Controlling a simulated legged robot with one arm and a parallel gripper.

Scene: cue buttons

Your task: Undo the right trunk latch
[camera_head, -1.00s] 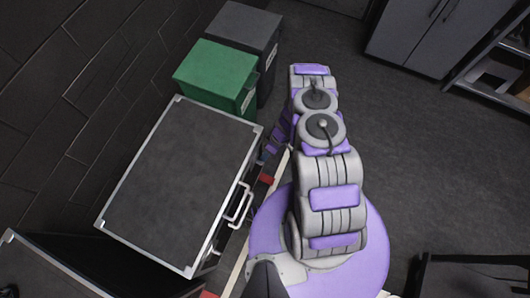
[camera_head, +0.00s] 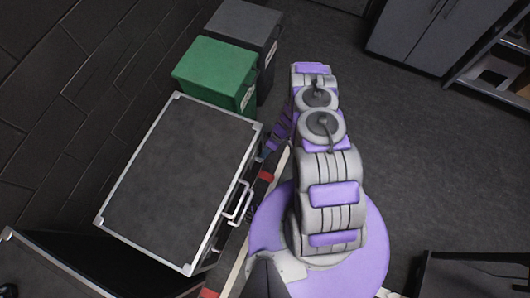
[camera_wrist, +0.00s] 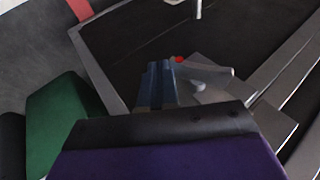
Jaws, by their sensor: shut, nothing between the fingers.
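The black trunk (camera_head: 180,185) with silver edges lies shut on the left in the head view, its handle (camera_head: 238,203) on the side facing me. In the wrist view its dark side panel (camera_wrist: 135,45) fills the upper middle. A grey metal latch piece (camera_wrist: 205,76) sits by the panel's edge, with a small red spot (camera_wrist: 179,60) beside it. My gripper (camera_wrist: 161,68) is shut and empty, its blue fingertips just left of the latch piece; I cannot tell whether they touch it. In the head view my gripper (camera_head: 264,154) is by the trunk's far right corner, partly hidden by my arm.
A green box (camera_head: 215,75) and a dark grey box (camera_head: 245,35) stand beyond the trunk. Another dark case (camera_head: 50,270) is at the lower left. A wall runs along the left. Open floor (camera_head: 430,150) lies to the right, with grey cabinets (camera_head: 430,35) behind.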

